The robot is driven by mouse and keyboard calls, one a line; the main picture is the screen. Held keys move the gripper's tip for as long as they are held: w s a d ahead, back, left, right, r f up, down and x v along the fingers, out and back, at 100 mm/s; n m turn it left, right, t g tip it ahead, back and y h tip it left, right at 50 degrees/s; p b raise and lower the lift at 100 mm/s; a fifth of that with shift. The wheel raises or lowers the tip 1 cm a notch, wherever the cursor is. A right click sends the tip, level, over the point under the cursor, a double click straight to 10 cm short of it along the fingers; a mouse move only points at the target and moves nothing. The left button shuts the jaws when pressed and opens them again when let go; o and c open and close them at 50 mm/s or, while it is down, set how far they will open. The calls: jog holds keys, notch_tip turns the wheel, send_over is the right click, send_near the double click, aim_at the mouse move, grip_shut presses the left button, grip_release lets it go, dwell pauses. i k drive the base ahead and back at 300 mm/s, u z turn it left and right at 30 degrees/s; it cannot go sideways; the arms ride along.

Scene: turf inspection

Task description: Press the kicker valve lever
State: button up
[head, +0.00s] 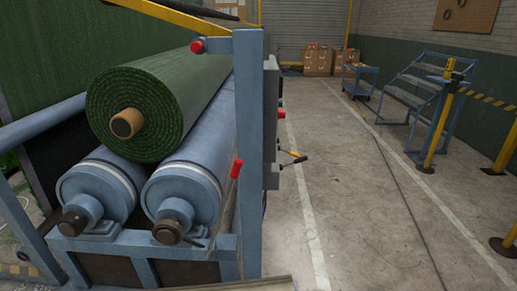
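A lever with a red grip (236,169) stands upright beside the blue post (248,150) of the roller frame. Another lever, dark with a yellow part (294,156), sticks out to the right from the grey control box (271,125) on that post. No label shows, so I cannot tell which one is the kicker valve lever. A roll of green turf (165,105) with a brown core rests on two blue rollers (190,185). My gripper is not in view.
A red knob (197,46) sits high on the post's left side. Open concrete floor (350,220) lies to the right. Blue steps (410,95), yellow posts (437,125) and a blue cart (360,80) stand beyond it. Cardboard boxes (318,60) are at the back.

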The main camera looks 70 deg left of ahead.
aim_at(292, 153)
jog(key=u, duration=0.75)
jog(key=i, duration=0.85)
jog(key=u, duration=1.25)
jog(key=i, duration=0.2)
jog(key=u, duration=0.2)
jog(key=k, duration=0.55)
jog(key=z, duration=0.05)
jog(key=i, duration=1)
jog(key=z, duration=0.45)
